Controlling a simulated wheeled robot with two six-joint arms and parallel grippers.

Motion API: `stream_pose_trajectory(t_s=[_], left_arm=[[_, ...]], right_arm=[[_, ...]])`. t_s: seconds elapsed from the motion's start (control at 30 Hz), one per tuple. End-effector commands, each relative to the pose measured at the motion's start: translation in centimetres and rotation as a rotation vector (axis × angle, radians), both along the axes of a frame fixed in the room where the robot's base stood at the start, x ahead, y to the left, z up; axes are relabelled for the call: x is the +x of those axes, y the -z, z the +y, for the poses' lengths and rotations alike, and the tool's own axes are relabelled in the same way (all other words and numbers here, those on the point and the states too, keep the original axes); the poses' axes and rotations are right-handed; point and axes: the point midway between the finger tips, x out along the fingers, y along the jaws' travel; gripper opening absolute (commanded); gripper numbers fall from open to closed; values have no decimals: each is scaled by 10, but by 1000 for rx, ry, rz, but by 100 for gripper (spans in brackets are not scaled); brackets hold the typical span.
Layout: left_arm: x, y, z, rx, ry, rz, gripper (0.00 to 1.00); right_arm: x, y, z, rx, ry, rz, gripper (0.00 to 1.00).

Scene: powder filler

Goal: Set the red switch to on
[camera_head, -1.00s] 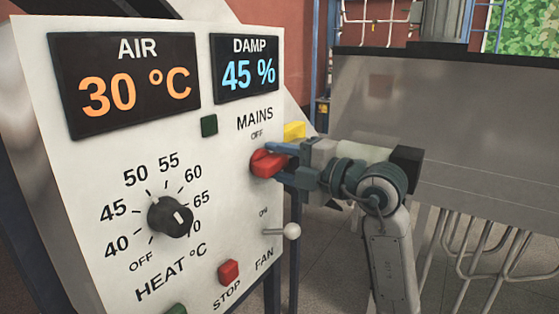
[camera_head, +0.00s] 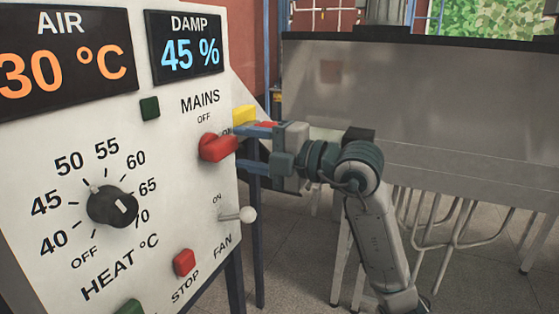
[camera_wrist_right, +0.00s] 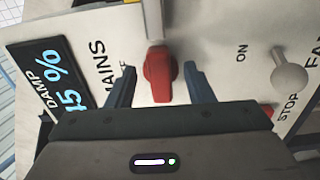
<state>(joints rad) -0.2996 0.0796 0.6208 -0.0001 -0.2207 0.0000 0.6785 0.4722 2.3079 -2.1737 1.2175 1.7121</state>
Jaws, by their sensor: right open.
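The red switch (camera_head: 217,147) is a rotary knob under the MAINS label on the sloping white panel. Its handle lies sideways, its end pointing right towards the ON mark, with OFF above it. The ON mark is partly covered by a finger. In the right wrist view the red switch (camera_wrist_right: 159,74) stands between the two fingers, with a gap on each side. My right gripper (camera_head: 238,148) is open around the knob, coming from the right, one finger above and one below. It also shows in the wrist view (camera_wrist_right: 159,70). My left gripper is out of view.
A yellow part (camera_head: 244,115) sits at the panel's edge just above the fingers. The white-ball FAN lever (camera_head: 247,214) sticks out below. A grey metal cabinet (camera_head: 440,120) stands behind.

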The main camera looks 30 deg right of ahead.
Motion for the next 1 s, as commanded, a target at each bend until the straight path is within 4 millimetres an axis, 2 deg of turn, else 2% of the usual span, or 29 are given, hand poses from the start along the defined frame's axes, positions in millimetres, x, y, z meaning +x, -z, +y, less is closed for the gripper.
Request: stream_pose_trajectory(t_s=[0.53,1.0], left_arm=[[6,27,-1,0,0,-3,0],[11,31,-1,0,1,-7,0]], right_arm=[[-42,3,-33,-6,2,1,47],[-52,1,-40,-1,-1,3,47]])
